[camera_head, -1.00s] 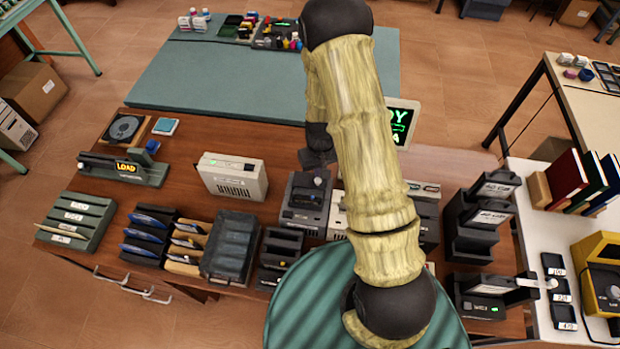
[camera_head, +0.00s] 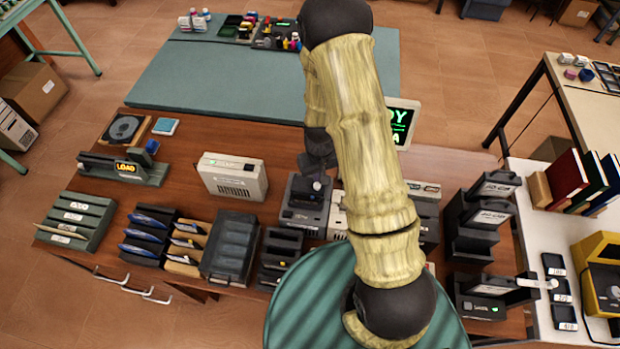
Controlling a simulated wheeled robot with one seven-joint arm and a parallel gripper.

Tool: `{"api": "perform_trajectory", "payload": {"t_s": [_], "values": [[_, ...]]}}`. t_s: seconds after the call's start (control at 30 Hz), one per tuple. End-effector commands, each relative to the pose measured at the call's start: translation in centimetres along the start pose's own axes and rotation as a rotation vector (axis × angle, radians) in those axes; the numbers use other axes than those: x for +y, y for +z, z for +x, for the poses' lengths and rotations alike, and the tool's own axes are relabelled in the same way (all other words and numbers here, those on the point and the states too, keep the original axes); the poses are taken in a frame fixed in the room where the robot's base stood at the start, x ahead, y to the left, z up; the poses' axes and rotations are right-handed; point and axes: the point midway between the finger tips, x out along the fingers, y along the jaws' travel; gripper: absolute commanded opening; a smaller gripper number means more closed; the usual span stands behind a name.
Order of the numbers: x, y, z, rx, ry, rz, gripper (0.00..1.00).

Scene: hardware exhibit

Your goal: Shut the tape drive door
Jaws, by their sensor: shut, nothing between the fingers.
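My gripper (camera_head: 318,178) shows as a small dark shape at the end of my arm, left of the big tan link. It is shut and empty, over or at the back part of a dark grey boxy unit (camera_head: 302,219). This unit may be the tape drive. I cannot tell whether the gripper touches it, and its door cannot be made out clearly. My arm hides much of the light unit (camera_head: 337,226) just right of it.
A beige box drive (camera_head: 232,178) stands to the left on the brown table (camera_head: 180,195). Several dark trays and cartridge racks (camera_head: 230,246) line the front edge. A lit green screen (camera_head: 403,122) stands behind my arm. Dark units (camera_head: 478,222) stand at the right.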

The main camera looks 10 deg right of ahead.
Motion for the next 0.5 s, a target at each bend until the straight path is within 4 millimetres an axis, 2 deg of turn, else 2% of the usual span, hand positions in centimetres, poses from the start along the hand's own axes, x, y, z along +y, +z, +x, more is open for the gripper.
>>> {"api": "perform_trajectory", "payload": {"t_s": [0.5], "values": [[-0.45,0.71,0.02,0.001,0.000,0.000,0.00]]}}
